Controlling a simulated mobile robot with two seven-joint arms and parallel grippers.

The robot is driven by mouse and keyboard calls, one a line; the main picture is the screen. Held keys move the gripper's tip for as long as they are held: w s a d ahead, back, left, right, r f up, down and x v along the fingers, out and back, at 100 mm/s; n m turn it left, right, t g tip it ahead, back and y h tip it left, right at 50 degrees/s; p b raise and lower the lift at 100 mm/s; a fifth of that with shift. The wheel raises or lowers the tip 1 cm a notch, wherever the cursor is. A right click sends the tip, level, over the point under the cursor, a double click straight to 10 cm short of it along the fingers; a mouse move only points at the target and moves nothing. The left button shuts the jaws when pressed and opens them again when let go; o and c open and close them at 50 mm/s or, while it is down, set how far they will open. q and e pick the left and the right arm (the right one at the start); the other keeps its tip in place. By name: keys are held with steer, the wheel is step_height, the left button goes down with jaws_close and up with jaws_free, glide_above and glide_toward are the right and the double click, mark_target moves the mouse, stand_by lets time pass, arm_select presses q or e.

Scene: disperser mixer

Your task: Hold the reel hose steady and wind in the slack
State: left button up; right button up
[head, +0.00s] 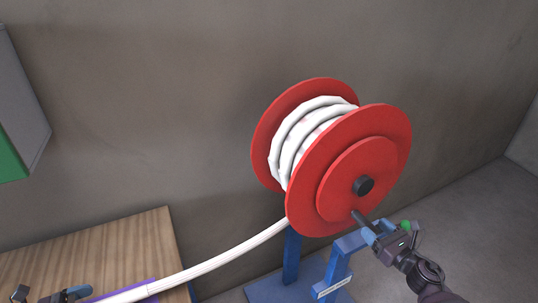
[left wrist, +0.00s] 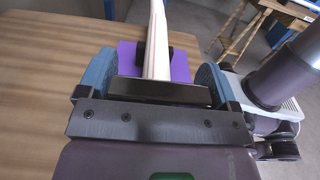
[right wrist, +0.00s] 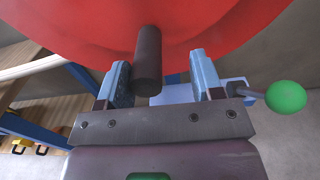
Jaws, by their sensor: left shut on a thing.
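The reel (head: 380,150) has two red discs with white hose (head: 225,260) wound between them. The free hose runs down left to the wooden table. My left gripper (head: 80,295) is low at the table's front; in the left wrist view, the hose (left wrist: 157,45) runs away from between its fingers, a dark bar across its near end. It is shut on the hose there. The dark crank handle (head: 361,217) sticks out of the front disc. My right gripper (head: 381,234) is open beside it; in the right wrist view, the handle (right wrist: 148,60) lies between and ahead of the fingers, apart from both.
A blue stand (head: 335,265) carries the reel. A lever with a green knob (right wrist: 286,96) is close right of my right gripper. A purple mat (left wrist: 181,64) lies on the table (head: 110,250). A grey and green box (head: 20,110) is at the upper left.

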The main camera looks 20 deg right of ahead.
steer(key=s+d, duration=0.1)
steer(key=s, duration=0.8)
steer(key=shift+s+d, duration=0.2)
steer(key=shift+s, duration=0.15)
steer(key=s+r, duration=0.5)
steer(key=s, duration=0.1)
steer(key=shift+d, duration=0.4)
arm_select(q)
steer(key=o, duration=0.6)
steer(key=shift+c, duration=0.2)
steer(key=shift+r, duration=0.15)
steer(key=shift+r, duration=0.45)
arm_select(e)
steer(key=shift+r, duration=0.15)
